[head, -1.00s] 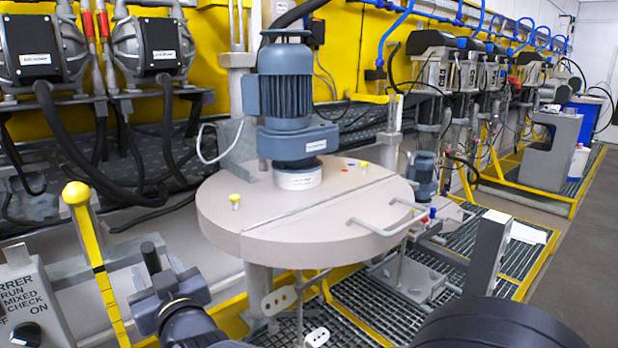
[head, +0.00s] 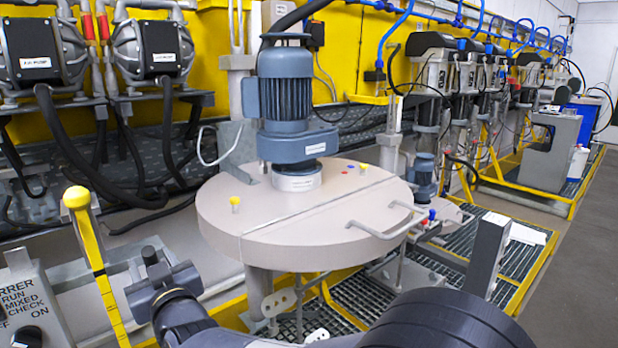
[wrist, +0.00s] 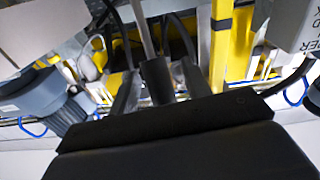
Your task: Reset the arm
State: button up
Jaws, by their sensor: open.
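My gripper (head: 152,262) is at the lower left of the head view, just right of the yellow-topped post and left of the drum lid. In the wrist view, my gripper (wrist: 158,88) has its two grey fingers apart. A dark cylinder on a grey rod (wrist: 156,80) shows between them; I cannot tell whether they touch it. My dark arm links fill the bottom right of the head view.
The drum lid (head: 250,220) with its blue motor (head: 287,95) is close on the right. The yellow post (head: 95,260) and the stirrer switch panel (head: 28,305) are on the left. A grey post (head: 487,258) stands at right. Open floor (head: 575,270) lies far right.

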jog(key=b+v, duration=0.1)
jog(key=v, duration=1)
jog(key=p+x, duration=0.1)
jog(key=x, duration=0.9)
jog(key=shift+w+a, duration=0.2)
jog(key=shift+w, duration=0.1)
notch_tip(320, 180, up, 3)
jog(key=p, duration=0.3)
jog(key=shift+w+a+f, duration=0.1)
notch_tip(320, 180, up, 6)
jog(key=p, duration=0.7)
jog(key=shift+r, duration=0.25)
jog(key=s+d+r, duration=0.2)
jog(key=s+d, duration=0.6)
jog(key=s, duration=0.2)
jog(key=shift+d+r+p, duration=0.2)
jog(key=shift+r+p, duration=0.1)
jog(key=shift+p, duration=0.05)
